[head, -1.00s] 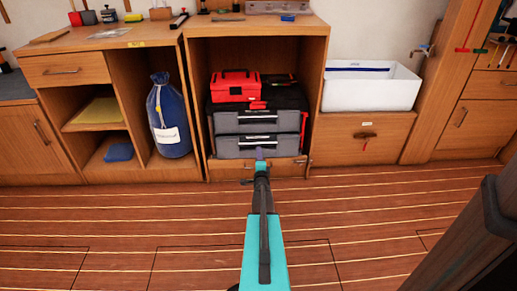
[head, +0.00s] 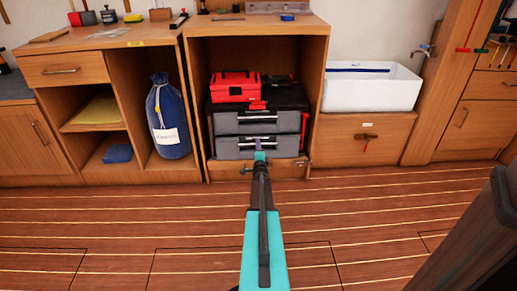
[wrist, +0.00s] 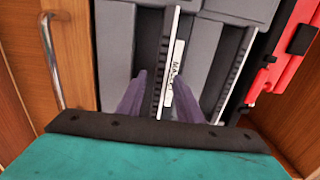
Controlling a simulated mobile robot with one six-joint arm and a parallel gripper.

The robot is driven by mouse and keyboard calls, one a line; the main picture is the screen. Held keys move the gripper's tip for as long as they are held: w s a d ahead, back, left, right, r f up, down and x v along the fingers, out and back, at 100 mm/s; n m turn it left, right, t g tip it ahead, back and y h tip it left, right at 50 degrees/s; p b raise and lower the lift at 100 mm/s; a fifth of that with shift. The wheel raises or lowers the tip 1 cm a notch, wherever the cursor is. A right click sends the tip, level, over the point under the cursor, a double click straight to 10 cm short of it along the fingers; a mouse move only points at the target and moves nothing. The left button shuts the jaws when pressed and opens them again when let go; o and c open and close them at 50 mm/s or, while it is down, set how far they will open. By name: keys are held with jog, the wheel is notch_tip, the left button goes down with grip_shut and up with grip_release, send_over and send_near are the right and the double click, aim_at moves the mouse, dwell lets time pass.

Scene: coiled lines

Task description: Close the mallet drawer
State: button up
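A black and grey tool chest with two stacked grey drawers stands in the open cabinet bay. The upper drawer (head: 235,123) and lower drawer (head: 232,147) each have a label strip on the front. In the wrist view, turned on its side, a label strip (wrist: 175,65) shows behind the fingers; its small print is hard to read. I cannot tell for sure how far either drawer sticks out. My gripper (head: 260,148) is in front of the lower drawer and hides part of it. Its purple fingers (wrist: 160,85) are apart with nothing held; contact with the drawer is unclear.
A red toolbox (head: 234,86) sits on the chest. Below the chest is a wooden front with a metal handle (wrist: 50,60). A blue bag (head: 168,120) stands in the left bay. A white bin (head: 370,90) sits at the right. The plank floor is clear.

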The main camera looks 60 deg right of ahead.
grip_shut()
jog(key=shift+p+x, duration=0.5)
jog(key=shift+x, duration=1.8)
grip_release()
jog(key=shift+a, duration=0.1)
